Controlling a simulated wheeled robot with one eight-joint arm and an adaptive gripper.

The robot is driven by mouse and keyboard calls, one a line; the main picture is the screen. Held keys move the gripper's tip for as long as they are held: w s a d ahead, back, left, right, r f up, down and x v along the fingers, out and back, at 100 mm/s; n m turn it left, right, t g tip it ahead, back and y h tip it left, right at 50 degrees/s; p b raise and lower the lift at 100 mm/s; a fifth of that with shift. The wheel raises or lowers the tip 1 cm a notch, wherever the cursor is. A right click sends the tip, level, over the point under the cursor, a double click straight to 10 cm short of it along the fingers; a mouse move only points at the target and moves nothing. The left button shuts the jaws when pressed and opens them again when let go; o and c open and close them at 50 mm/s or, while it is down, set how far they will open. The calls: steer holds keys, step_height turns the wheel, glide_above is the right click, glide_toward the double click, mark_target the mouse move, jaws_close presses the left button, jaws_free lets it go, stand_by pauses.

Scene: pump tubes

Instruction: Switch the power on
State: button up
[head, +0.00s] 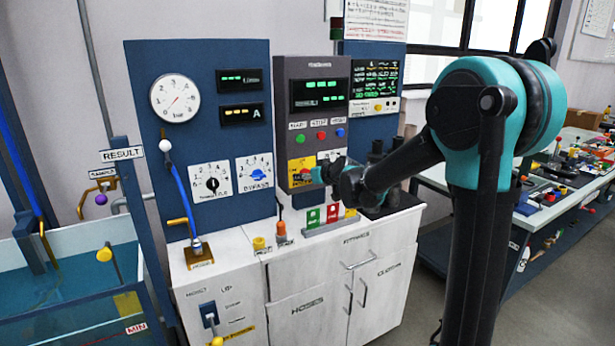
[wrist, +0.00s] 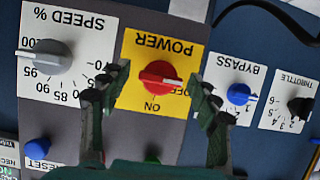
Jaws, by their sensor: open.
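The power switch is a red knob (wrist: 160,82) on a yellow plate (wrist: 160,48) marked POWER, upside down in the wrist view. Its bar lies nearly level there, and ON reads below it. A label at its right is partly covered by my finger and seems to read OFF. My gripper (wrist: 157,84) is open, with one finger on each side of the knob. Whether the fingers touch it I cannot tell. In the head view, my gripper (head: 325,176) is at the grey panel, beside the yellow plate (head: 298,167), and partly hides the knob area.
In the wrist view, a grey SPEED % knob (wrist: 50,56) is left, a blue BYPASS knob (wrist: 240,94) and a black THROTTLE knob (wrist: 299,106) right. Green, red and blue buttons (head: 321,135) sit above.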

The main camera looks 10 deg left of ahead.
steer(key=shift+w+a+f, duration=0.15)
steer(key=shift+w, duration=0.05)
steer(key=shift+c, duration=0.6)
steer(key=c, duration=1.1)
steer(key=shift+o, duration=0.2)
